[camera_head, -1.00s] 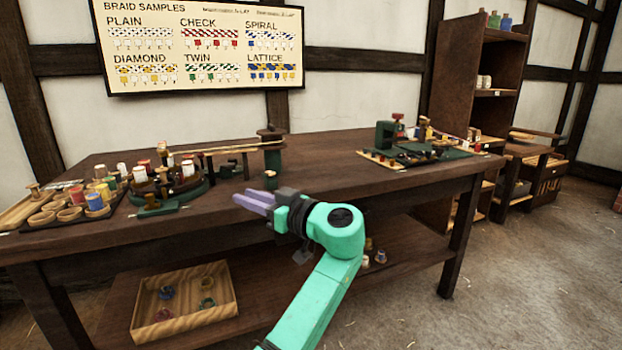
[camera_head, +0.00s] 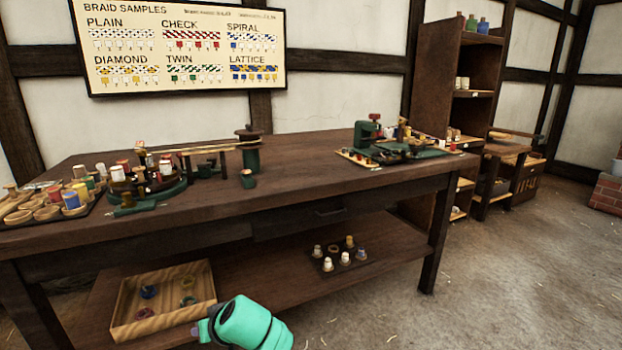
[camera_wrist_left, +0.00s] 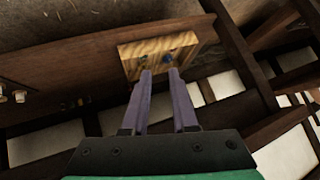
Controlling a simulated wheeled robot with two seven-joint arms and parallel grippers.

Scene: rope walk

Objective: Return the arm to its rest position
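My left arm shows as a teal link (camera_head: 250,325) at the bottom edge of the head view, low in front of the bench's lower shelf. Its gripper (camera_head: 199,331) points left, beside the front right corner of the wooden tray, and is mostly hidden by the arm. In the left wrist view, the two purple fingers of the gripper (camera_wrist_left: 160,72) are apart with nothing between them. The tray (camera_wrist_left: 128,60) appears beyond the fingertips there. My right gripper is not in view.
The wooden bench (camera_head: 300,170) holds bobbins at left and a green tool at right. On its lower shelf (camera_head: 265,268) are the tray (camera_head: 205,281) with several coloured coils and a dark mat with several spools (camera_head: 345,258). Open floor (camera_head: 480,290) lies to the right.

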